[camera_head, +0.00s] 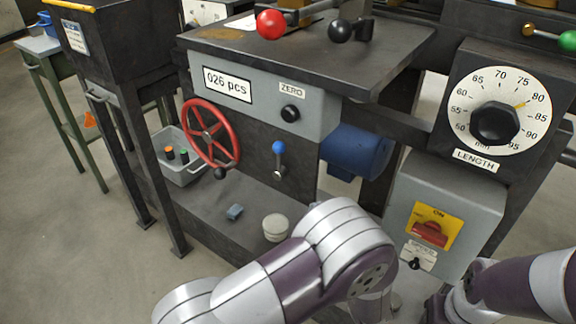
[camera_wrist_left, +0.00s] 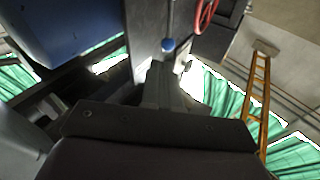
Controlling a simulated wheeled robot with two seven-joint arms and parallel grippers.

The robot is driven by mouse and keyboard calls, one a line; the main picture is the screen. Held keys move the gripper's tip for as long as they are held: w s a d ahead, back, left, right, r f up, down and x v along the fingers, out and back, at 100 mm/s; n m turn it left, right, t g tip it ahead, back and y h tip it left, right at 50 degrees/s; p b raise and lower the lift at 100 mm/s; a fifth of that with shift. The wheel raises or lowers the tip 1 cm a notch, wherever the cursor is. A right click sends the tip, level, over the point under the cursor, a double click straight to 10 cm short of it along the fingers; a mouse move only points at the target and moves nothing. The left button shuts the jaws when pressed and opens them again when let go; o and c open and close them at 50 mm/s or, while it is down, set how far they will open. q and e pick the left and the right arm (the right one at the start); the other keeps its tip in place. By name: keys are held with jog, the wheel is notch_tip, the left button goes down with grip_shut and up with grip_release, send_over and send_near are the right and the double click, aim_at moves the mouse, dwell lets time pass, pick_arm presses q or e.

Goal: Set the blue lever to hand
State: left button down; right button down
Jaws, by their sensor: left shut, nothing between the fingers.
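The blue lever (camera_head: 278,148) is a short metal handle with a blue ball knob on the dark front panel. It points about straight up, with its pivot below the knob. In the left wrist view its blue knob (camera_wrist_left: 168,46) appears upside down, just past my fingertips. My left gripper (camera_wrist_left: 159,72) is shut and empty, and its fingers look apart from the knob, though the depth is hard to judge. In the head view my left forearm and wrist hide most of that gripper, low and right of the lever. My right arm enters at lower right; its gripper is not visible.
A red handwheel (camera_head: 211,133) is left of the lever and a blue motor (camera_head: 357,152) is right of it. A black ZERO knob (camera_head: 290,113) sits above. A grey switch box (camera_head: 450,190) stands at right. A white round container (camera_head: 275,227) rests on the ledge below.

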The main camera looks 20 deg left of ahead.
aim_at(282, 152)
pick_arm(q)
jog(key=shift+s+a+r+n+y, duration=0.3)
jog(key=shift+s+r+y, duration=0.25)
jog(key=shift+y, duration=0.25)
jog(key=b+x, duration=0.4)
jog(key=x, duration=1)
jog(key=shift+f, duration=0.2)
jog(key=shift+w, duration=0.15)
